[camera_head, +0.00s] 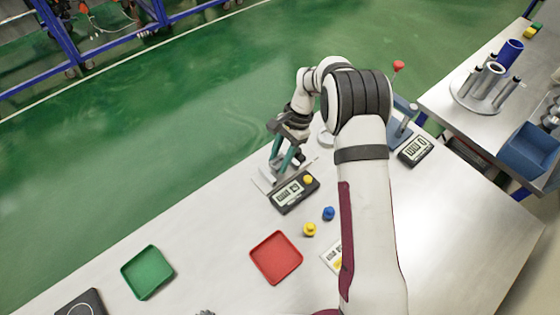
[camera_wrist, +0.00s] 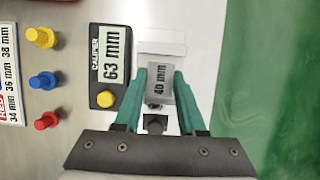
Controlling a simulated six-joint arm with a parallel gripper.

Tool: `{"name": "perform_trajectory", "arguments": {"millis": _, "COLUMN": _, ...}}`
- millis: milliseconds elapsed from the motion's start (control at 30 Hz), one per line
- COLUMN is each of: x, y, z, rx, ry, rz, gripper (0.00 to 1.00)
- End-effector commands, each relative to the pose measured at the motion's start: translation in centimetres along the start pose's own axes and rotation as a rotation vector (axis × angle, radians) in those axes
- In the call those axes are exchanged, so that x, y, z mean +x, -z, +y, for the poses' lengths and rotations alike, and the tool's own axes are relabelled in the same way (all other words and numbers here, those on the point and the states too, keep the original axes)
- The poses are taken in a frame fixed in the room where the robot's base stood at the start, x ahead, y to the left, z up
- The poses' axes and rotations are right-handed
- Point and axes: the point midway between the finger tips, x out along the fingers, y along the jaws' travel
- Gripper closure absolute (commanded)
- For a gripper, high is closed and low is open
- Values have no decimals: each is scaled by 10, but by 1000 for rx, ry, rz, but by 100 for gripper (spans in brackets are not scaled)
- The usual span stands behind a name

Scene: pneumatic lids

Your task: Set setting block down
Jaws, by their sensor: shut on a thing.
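My gripper (camera_wrist: 158,103) is shut on the setting block (camera_wrist: 159,84), a small grey block marked "40 mm", seen in the wrist view between the two green fingers. The block is over or at a pale flat plate (camera_wrist: 162,44) beside the black caliper display (camera_wrist: 108,62), which reads "63 mm" and has a yellow button. In the head view my gripper (camera_head: 284,160) is at the far edge of the table, next to the caliper display (camera_head: 294,192). There the block is mostly hidden by the fingers. I cannot tell whether the block touches the plate.
Yellow (camera_head: 309,229) and blue (camera_head: 328,213) pegs stand near the display; a red peg (camera_wrist: 46,121) shows in the wrist view. A red tray (camera_head: 276,257) and a green tray (camera_head: 148,271) lie at the front. A second display (camera_head: 414,150) is right of my arm.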

Motion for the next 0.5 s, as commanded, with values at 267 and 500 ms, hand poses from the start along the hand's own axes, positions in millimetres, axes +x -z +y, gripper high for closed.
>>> {"name": "perform_trajectory", "arguments": {"millis": 267, "x": 15, "y": 7, "z": 0, "rx": 0, "ry": 1, "rz": 0, "gripper": 100}}
{"name": "perform_trajectory", "arguments": {"millis": 500, "x": 18, "y": 8, "z": 0, "rx": 0, "ry": 0, "rz": 0, "gripper": 41}}
